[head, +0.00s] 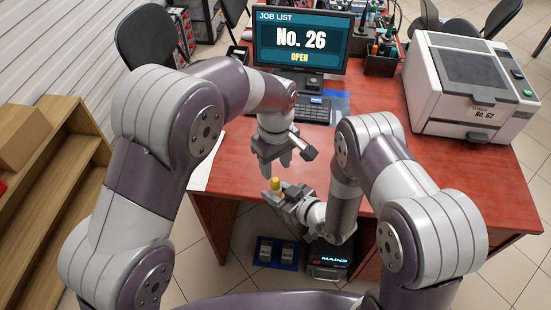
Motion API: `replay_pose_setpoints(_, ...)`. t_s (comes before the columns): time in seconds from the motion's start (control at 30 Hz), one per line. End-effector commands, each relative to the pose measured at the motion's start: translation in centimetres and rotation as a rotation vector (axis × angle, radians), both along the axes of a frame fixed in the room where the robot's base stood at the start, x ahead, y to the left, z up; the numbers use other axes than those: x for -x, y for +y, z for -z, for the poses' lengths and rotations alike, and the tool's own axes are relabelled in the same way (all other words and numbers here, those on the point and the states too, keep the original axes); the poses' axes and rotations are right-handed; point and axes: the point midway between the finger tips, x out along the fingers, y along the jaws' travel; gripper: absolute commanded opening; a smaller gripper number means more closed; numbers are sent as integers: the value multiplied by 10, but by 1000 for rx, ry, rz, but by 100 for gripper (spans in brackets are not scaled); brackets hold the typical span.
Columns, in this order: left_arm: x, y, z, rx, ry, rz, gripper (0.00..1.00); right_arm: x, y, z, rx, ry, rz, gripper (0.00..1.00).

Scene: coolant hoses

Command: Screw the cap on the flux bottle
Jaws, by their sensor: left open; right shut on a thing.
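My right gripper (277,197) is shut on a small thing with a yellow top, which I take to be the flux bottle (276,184). It is held roughly upright by the front edge of the red table, and most of its body is hidden by the fingers. My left gripper (274,168) points down with open fingers, just above the yellow top and apart from it. The yellow part may be the cap, but it is too small to tell whether it is separate or how it is seated.
The red table (380,100) carries a monitor (301,43) reading "No. 26 OPEN", a keyboard (303,108) and a white printer (470,85) at the right. A blue tray (264,250) with two grey items lies below the table edge. Wooden shelves (60,180) stand at the left.

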Motion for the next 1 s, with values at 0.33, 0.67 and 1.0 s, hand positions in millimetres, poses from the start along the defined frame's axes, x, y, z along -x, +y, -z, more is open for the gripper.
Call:
replay_pose_setpoints(0.33,0,0,55,-2,2,1,46,0,0,0,0,0,0,0)
replay_pose_setpoints(0.67,0,0,68,0,0,1,46,0,0,0,0,0,0,0)
replay_pose_setpoints(1.0,0,0,68,0,0,1,0,0,0,0,0,0,0,0)
